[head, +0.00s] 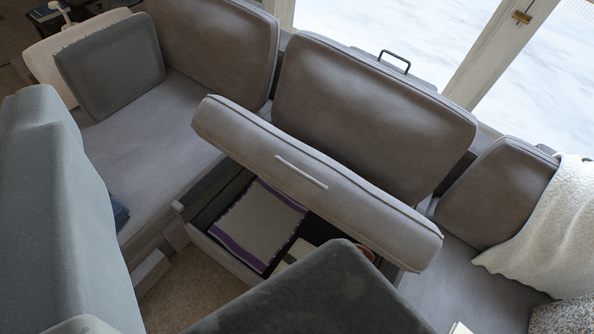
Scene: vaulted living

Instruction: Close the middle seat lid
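The middle seat lid (315,185) is a grey padded cushion with a pale strip handle (301,172) on its face. It stands tilted up, partly open, in front of the middle backrest. Below it the storage box (222,247) is open. Inside lie a grey, purple-edged folder or book (248,222), a striped pale item (297,252) and a small reddish round thing, partly hidden. My gripper cannot be made out in this view, and nothing visible touches the lid.
Flat seats lie left (150,150) and right (455,285) of the lid. A white blanket (550,235) hangs at the right. Carpet (195,290) shows between.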

